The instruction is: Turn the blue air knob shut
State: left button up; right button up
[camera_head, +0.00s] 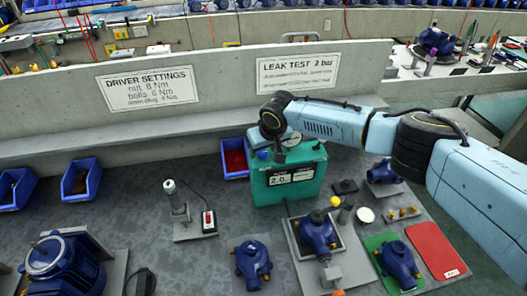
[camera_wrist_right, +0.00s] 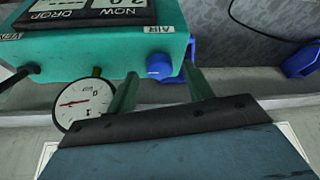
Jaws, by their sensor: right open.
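The teal leak tester box (camera_head: 285,180) stands on the bench below the sign board. Its blue air knob (camera_wrist_right: 159,66) sits on the top by the AIR label, and it shows small at the top left of the box in the head view (camera_head: 262,155). My right gripper (camera_wrist_right: 161,88) is open. In the wrist view its two green-looking fingers stand either side of the knob's line, apart from each other, with the knob seen between them near the tips. Contact cannot be told. In the head view the wrist hides much of the gripper. My left gripper is not in view.
A round gauge (camera_wrist_right: 84,104) stands on the box beside the fingers. A blue bin with red parts (camera_head: 235,158) is left of the box. Blue pumps (camera_head: 318,234), a red mat (camera_head: 435,250) and a screwdriver stand (camera_head: 178,205) are in front. Signs hang on the wall behind.

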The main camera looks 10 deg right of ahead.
jog(key=shift+w+f, duration=0.2)
jog(key=shift+f, duration=0.3)
jog(key=shift+c, duration=0.4)
